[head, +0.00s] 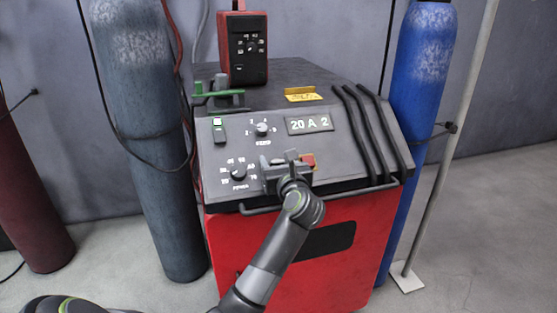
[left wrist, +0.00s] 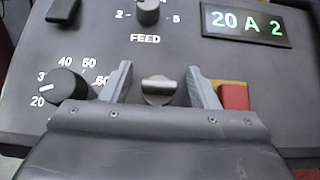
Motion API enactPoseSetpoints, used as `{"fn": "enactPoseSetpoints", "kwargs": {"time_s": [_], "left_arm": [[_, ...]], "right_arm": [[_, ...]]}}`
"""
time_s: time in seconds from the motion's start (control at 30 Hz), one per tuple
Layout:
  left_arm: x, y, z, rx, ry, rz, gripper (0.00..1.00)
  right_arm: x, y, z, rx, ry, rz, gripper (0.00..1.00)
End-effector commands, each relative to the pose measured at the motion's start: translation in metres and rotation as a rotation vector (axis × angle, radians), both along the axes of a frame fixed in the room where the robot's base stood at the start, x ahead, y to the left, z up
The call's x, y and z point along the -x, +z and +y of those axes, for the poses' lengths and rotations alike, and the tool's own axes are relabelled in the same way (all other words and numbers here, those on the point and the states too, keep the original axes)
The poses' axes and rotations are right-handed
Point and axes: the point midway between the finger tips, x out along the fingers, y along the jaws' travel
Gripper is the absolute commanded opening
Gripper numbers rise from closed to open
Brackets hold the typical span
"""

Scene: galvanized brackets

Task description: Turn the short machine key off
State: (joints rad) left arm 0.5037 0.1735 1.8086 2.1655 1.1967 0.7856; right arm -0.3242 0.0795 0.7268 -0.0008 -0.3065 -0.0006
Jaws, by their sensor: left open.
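The machine (head: 305,120) is a red cabinet with a sloped grey control panel. The short key is a silver, rounded metal piece (left wrist: 159,88) low on the panel, seen in the left wrist view below the FEED knob. Its grip looks about level across the picture. My left gripper (head: 287,168) is over the lower middle of the panel. In the left wrist view its open fingers (left wrist: 160,80) stand on both sides of the key, with gaps showing. In the head view the gripper hides the key. Whether the fingertips touch the panel cannot be told. My right gripper is not in view.
A red switch (left wrist: 234,97) on a yellow plate is close beside the right finger. The power knob (left wrist: 68,85) is left of the gripper, the feed knob (head: 262,129) above. The display (head: 309,124) reads 20 A 2. Gas cylinders (head: 150,140) (head: 420,80) flank the machine.

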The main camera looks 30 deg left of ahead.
Motion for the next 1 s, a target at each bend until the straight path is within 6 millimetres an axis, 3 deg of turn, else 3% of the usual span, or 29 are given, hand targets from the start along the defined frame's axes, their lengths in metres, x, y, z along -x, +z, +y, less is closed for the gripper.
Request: {"fn": "enactPoseSetpoints", "kwargs": {"time_s": [0.1,0.43,1.0], "left_arm": [[0.0,0.0,0.0,0.0,0.0,0.0,0.55],[0.0,0.0,0.0,-0.001,0.0,0.001,0.11],[-0.001,-0.003,0.0,0.075,0.146,-0.086,0.1]], "right_arm": [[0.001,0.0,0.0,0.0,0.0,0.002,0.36],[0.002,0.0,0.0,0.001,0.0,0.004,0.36],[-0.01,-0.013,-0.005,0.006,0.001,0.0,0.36]]}}
